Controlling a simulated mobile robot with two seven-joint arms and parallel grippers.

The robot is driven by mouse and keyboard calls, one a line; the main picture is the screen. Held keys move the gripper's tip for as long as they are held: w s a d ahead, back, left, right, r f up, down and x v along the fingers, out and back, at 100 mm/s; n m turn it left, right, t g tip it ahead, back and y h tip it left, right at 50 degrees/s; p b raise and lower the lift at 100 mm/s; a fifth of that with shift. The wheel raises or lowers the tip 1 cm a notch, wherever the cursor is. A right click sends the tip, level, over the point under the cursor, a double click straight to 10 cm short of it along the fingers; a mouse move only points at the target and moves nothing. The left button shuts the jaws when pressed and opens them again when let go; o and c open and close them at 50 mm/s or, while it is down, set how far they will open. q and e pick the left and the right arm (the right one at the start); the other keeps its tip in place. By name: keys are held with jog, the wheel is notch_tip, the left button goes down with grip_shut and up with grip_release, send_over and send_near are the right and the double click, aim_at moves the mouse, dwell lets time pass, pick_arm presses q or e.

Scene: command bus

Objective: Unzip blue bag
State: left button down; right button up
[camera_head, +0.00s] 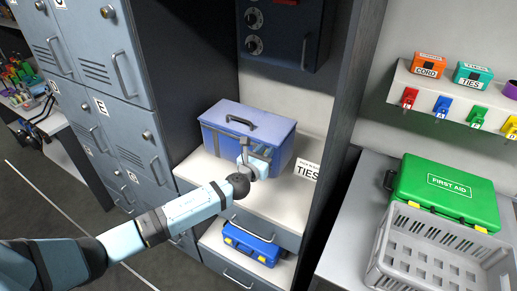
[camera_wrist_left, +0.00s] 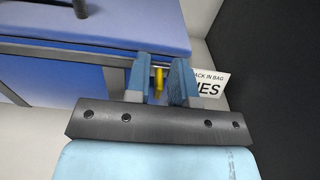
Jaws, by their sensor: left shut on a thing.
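The blue bag (camera_head: 240,133) stands on a white shelf in an open cabinet, with a dark handle on its lid and a dark band along its upper edge. My left gripper (camera_head: 256,153) is at the bag's front right. In the left wrist view the bag (camera_wrist_left: 60,80) fills the left side. There my left gripper (camera_wrist_left: 160,80) has its two blue fingers shut on a small yellow pull tab (camera_wrist_left: 158,78) at the bag's right end. The fingers partly hide the tab. My right gripper is in neither view.
A white TIES card (camera_head: 306,170) stands right of the bag. A blue case (camera_head: 250,243) sits on the shelf below. Grey lockers (camera_head: 105,80) are at left. A green first aid box (camera_head: 447,190) and a grey crate (camera_head: 405,243) are on the right counter.

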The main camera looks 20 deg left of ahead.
pick_arm(q)
jog(key=shift+d, duration=0.15)
jog(key=c, duration=1.3)
grip_release()
jog(key=shift+d, duration=0.1)
jog(key=shift+o, duration=0.2)
jog(key=shift+s, duration=0.1)
jog(key=s+a+b, duration=0.1)
jog(key=s, duration=1.2)
jog(key=shift+s+b, duration=0.3)
jog(key=shift+b, duration=0.05)
